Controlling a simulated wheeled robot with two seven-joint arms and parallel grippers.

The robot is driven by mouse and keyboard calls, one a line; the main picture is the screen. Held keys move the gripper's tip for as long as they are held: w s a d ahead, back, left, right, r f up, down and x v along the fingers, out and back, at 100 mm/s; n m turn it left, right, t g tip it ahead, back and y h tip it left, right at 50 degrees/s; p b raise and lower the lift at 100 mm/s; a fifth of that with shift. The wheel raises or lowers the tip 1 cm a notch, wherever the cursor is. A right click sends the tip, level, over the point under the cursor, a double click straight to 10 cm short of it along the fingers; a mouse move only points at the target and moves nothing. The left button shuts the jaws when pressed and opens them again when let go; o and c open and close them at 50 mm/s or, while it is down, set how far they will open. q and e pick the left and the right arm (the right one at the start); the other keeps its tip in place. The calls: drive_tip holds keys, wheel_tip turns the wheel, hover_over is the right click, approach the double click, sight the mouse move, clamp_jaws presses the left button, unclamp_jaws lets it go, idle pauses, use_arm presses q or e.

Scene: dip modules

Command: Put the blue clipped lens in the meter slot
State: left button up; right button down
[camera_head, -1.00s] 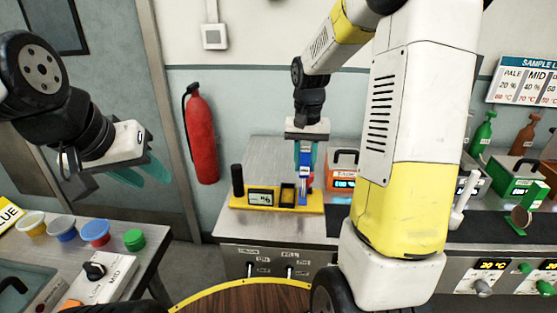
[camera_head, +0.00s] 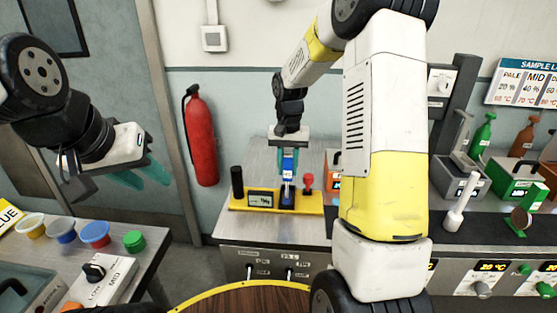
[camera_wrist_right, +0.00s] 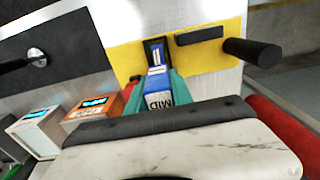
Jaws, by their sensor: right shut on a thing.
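My right gripper (camera_head: 289,160) is shut on the blue clipped lens (camera_head: 288,190), which hangs upright below its teal fingers at the yellow meter (camera_head: 312,209). The lens is in front of or over the meter's dark slot, which it mostly hides in the head view. In the right wrist view the lens (camera_wrist_right: 158,98), marked MID, lies between the teal fingers, and its lower end overlaps the near part of the slot (camera_wrist_right: 154,45). I cannot tell whether it has entered. My left gripper (camera_head: 142,175) is open and empty, its fingers apart, far to the left.
The meter carries a display (camera_head: 261,200), a black post (camera_head: 237,181) and a red knob (camera_head: 308,182). An orange device (camera_head: 334,183) stands to the right, partly behind my right arm. Colored tubs (camera_head: 95,234) stand on the left bench. A fire extinguisher (camera_head: 200,135) hangs behind.

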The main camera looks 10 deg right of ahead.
drive_tip(key=shift+f, duration=0.2)
drive_tip(key=c, duration=1.1)
unclamp_jaws()
wheel_tip(320, 180, up, 12)
drive_tip(key=shift+s+r, duration=0.1)
drive_tip(key=shift+r, duration=0.1)
drive_tip(key=s+r+n+t, duration=0.1)
drive_tip(key=s+t, duration=0.1)
drive_tip(key=s, duration=0.6)
drive_tip(key=s+a+r+n+t+y, duration=0.1)
drive_tip(key=s+r+t, duration=0.1)
drive_tip(key=s, duration=0.6)
drive_tip(key=s+a+r+n+t+y, duration=0.1)
drive_tip(key=s+r+t, duration=0.1)
drive_tip(key=s, duration=0.6)
drive_tip(key=shift+a+n, duration=0.1)
drive_tip(key=shift+n, duration=0.3)
